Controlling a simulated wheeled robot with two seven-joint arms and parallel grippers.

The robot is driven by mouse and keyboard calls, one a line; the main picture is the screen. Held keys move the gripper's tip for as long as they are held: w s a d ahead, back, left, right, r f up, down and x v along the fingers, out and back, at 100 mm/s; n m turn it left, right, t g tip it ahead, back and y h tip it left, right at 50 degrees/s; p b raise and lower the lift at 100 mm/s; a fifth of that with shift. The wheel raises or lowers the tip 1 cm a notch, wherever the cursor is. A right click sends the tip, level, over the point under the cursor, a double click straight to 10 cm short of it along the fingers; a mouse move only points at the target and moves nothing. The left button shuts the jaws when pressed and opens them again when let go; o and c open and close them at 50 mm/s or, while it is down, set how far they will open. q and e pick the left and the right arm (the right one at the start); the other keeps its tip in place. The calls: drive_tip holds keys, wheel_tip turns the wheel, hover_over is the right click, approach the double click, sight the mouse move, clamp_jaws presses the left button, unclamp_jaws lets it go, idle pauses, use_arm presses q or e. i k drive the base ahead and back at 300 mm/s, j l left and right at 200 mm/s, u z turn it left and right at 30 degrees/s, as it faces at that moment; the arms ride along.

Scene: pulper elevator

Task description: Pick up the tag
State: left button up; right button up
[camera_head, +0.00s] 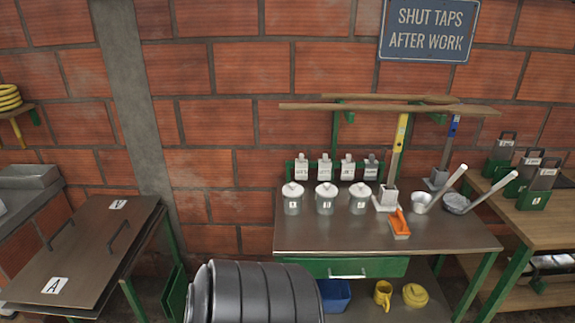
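Several small tags hang in a row on a green rack on the brick wall, behind the bench. The left one (301,170) and two middle ones (324,170) (347,170) are pale with dark marks too small to read. The right tag (371,170) is a darker grey. I cannot tell which one the task means. Three lidded jars (292,204) (326,204) (359,204) with lettered labels stand in front of them on the metal bench top (420,236). Neither of my grippers shows in this view.
An orange scoop (399,225) and long-handled ladles (457,203) lie on the bench's right half. A dark ribbed cylinder (262,292) fills the bottom centre. A lidded metal surface (85,255) stands at left, green-based blocks (535,198) at right.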

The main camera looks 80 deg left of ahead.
sight(325, 164)
drive_tip(key=u, duration=2.25)
